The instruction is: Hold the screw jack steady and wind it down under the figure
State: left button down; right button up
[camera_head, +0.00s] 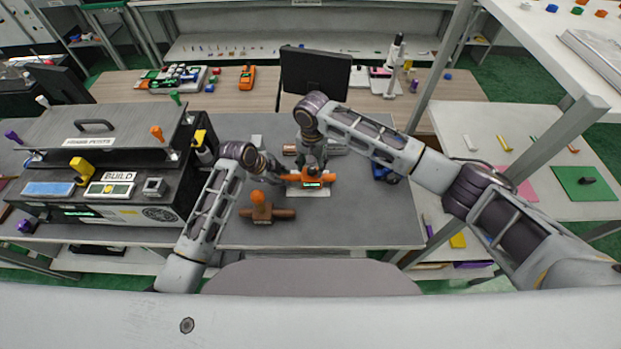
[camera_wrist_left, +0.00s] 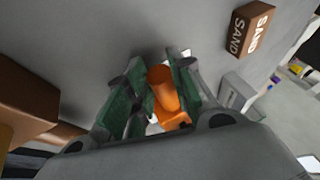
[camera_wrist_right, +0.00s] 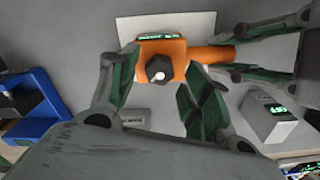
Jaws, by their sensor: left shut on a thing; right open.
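The screw jack (camera_head: 316,181) is an orange body with a small lit green display, above a white plate (camera_head: 308,191). In the right wrist view its orange body (camera_wrist_right: 176,50) carries a dark hexagonal head (camera_wrist_right: 159,69) with a pale centre. An orange handle (camera_wrist_right: 214,54) sticks out to the side. My left gripper (camera_head: 284,178) is shut on that handle; in the left wrist view the orange handle (camera_wrist_left: 163,88) lies between its green pads. My right gripper (camera_wrist_right: 150,78) is open above the jack, its fingers to either side of the head. The display's digits are too small to read.
A brown T-shaped piece with an orange knob (camera_head: 265,207) lies in front of the jack. A brown block marked SAND (camera_wrist_left: 249,29) and a blue object (camera_head: 385,173) are nearby. A black BUILD machine (camera_head: 118,205) stands left. The mat's front right is clear.

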aim_at(308, 179)
jog(key=shift+f, duration=1.4)
